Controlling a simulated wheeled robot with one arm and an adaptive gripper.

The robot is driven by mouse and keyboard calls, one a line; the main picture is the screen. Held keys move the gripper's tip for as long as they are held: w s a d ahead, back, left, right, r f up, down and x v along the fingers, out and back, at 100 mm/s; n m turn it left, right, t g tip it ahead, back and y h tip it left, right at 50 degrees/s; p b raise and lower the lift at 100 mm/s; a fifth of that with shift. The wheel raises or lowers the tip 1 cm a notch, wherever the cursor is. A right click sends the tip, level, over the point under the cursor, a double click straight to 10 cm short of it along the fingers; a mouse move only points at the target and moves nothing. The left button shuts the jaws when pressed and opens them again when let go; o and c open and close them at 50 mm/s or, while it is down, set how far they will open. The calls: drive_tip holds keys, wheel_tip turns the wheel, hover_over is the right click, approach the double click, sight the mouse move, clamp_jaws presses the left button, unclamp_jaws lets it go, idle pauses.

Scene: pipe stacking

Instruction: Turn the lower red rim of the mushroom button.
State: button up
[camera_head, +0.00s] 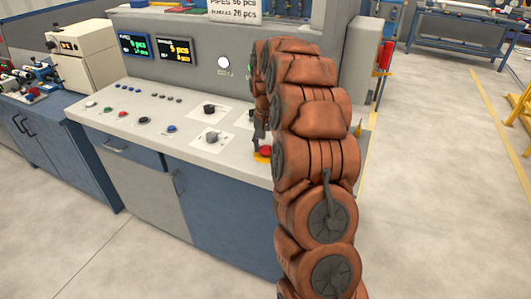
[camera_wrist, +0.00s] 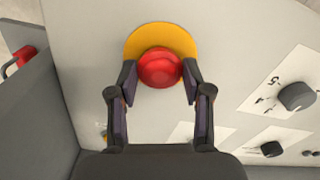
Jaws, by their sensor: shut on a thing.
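The red mushroom button (camera_wrist: 160,67) sits on a yellow round plate (camera_wrist: 160,33) on the light control panel. My gripper (camera_wrist: 158,88) has one finger on each side of the button, its fingertips against the red rim. In the head view the red button (camera_head: 265,151) shows near the panel's front right edge, with my gripper (camera_head: 260,140) over it. My arm hides the area to the right of the button. The lower rim is partly covered by the fingertips.
A rotary knob (camera_wrist: 297,96) and a second dark knob (camera_wrist: 271,149) are on the panel to the right in the wrist view. In the head view, small buttons and knobs (camera_head: 212,137) spread over the panel (camera_head: 180,128). Two displays (camera_head: 135,45) stand behind. A red handle (camera_wrist: 18,60) is at the wrist view's left.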

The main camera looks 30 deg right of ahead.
drive_tip(key=shift+f+m+b, duration=0.15)
drive_tip(key=shift+m+b, duration=0.3)
drive_tip(key=shift+m, duration=0.15)
drive_tip(key=o, duration=1.2)
drive_tip(key=shift+c, duration=0.2)
wheel_tip(320, 180, up, 12)
